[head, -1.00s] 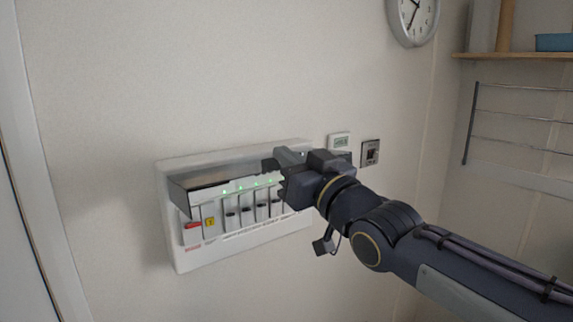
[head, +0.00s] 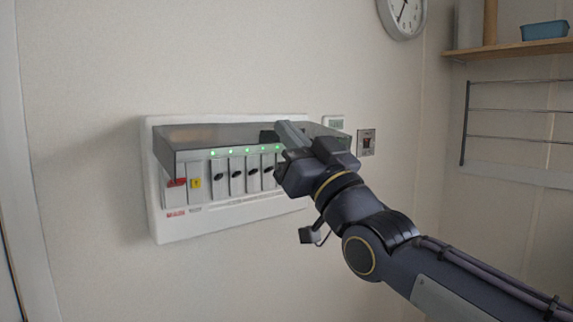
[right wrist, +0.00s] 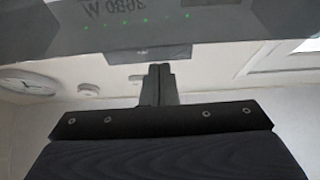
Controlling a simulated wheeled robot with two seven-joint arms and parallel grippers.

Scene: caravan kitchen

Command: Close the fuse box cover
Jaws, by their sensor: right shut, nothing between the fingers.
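The white fuse box (head: 228,215) is on the wall left of centre in the head view. Its smoky see-through cover (head: 215,138) is open, standing out from the upper part of the box above the row of switches. My right gripper (head: 278,134) is shut and empty at the right part of the cover, hiding some of it and the rightmost switches. In the right wrist view the shut fingers (right wrist: 160,72) point at a smoky panel (right wrist: 60,32) with green lights and mirrored lettering. I cannot tell whether they touch the cover. My left gripper is not in view.
A small thermostat (head: 334,122) and a wall switch (head: 366,142) are right of the box. A clock (head: 403,17) hangs above. A wooden shelf (head: 520,48) and a wire rack (head: 515,110) are at the right. The wall left of the box is bare.

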